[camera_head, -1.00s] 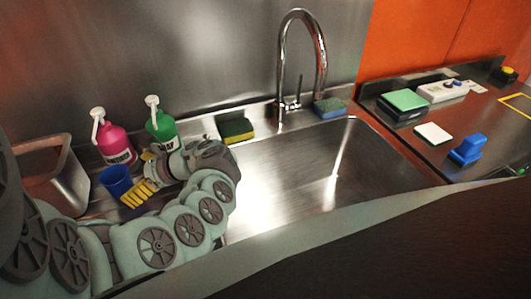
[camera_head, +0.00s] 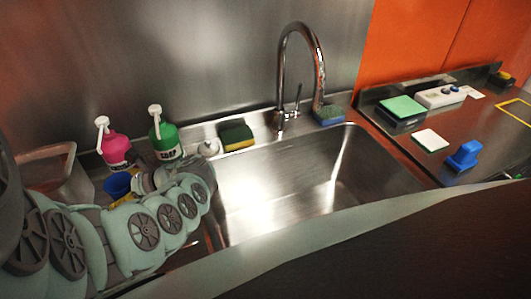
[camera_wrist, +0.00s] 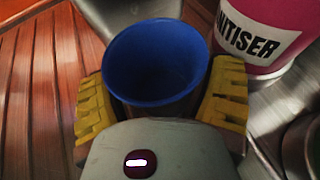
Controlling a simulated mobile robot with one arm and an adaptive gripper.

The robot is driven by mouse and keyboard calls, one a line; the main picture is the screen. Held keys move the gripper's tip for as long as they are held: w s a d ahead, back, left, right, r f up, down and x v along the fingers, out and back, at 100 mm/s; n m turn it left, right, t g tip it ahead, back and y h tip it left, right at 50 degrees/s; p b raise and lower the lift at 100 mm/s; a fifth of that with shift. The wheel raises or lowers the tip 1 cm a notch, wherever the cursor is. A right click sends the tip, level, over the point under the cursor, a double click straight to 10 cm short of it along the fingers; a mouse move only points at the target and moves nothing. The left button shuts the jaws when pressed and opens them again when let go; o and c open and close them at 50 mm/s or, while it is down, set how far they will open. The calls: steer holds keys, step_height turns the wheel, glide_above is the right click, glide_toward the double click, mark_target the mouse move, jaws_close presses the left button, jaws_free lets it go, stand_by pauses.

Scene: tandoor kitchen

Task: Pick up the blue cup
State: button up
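The blue cup (camera_head: 117,185) stands upright at the left of the sink, partly hidden by my arm in the head view. In the wrist view the cup (camera_wrist: 155,62) is seen from above, open and empty inside. My gripper (camera_wrist: 162,105) has its yellow fingers spread on either side of the cup, just below its rim. I cannot clearly see the fingers press on its wall. In the head view my gripper (camera_head: 128,192) is mostly hidden behind my own arm.
A pink sanitiser bottle (camera_head: 117,150) stands close behind the cup, with a green soap bottle (camera_head: 164,138) to its right. A metal container (camera_head: 55,172) is at the left. A sponge (camera_head: 236,137) and the tap (camera_head: 300,70) are behind the empty sink (camera_head: 285,185).

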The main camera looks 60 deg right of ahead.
steer(key=c, duration=0.9)
steer(key=shift+c, duration=0.2)
steer(key=shift+r, duration=0.15)
